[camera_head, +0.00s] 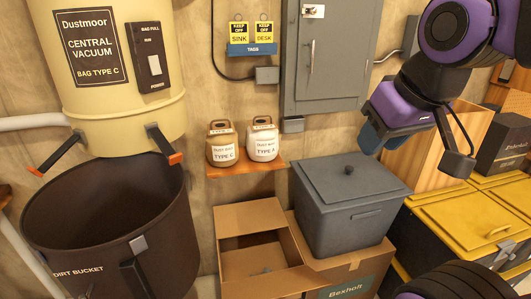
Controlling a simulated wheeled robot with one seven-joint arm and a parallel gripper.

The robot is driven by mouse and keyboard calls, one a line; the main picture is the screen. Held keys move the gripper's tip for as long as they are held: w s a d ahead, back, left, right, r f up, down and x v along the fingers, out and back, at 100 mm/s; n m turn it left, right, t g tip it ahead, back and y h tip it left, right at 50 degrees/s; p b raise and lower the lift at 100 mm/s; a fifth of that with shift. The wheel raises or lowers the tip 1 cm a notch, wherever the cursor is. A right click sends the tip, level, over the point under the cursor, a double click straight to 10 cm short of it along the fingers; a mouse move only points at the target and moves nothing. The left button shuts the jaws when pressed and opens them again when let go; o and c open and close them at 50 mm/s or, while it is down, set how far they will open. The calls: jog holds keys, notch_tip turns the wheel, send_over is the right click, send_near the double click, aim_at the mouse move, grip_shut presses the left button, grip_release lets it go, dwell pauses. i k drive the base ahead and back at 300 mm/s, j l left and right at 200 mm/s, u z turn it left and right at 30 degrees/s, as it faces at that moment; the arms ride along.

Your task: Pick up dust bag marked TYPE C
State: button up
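The dust bag marked TYPE C (222,152) is a brown bag with a white label and a tan top. It stands upright at the left of a small wooden wall shelf (238,171). A paler dust bag marked TYPE A (263,145) stands close to its right. My gripper (372,138), at the end of my purple and dark arm, is in the air at the upper right, well to the right of both bags. Its dark blue end points down and left. I cannot make out a gap between its fingers, and nothing shows in it.
A cream central vacuum (105,110) marked BAG TYPE C hangs at left above a dark dirt bucket (115,225). An open cardboard box (262,285) and a grey lidded bin (345,215) are below the shelf. Yellow-lidded crates (465,220) stand right. A grey wall cabinet (330,65) hangs above.

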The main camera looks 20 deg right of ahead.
aim_at(221, 146)
jog(key=i+l+u, duration=0.2)
jog(key=i, duration=0.25)
jog(key=i+l+u, duration=0.2)
jog(key=i+l, duration=0.2)
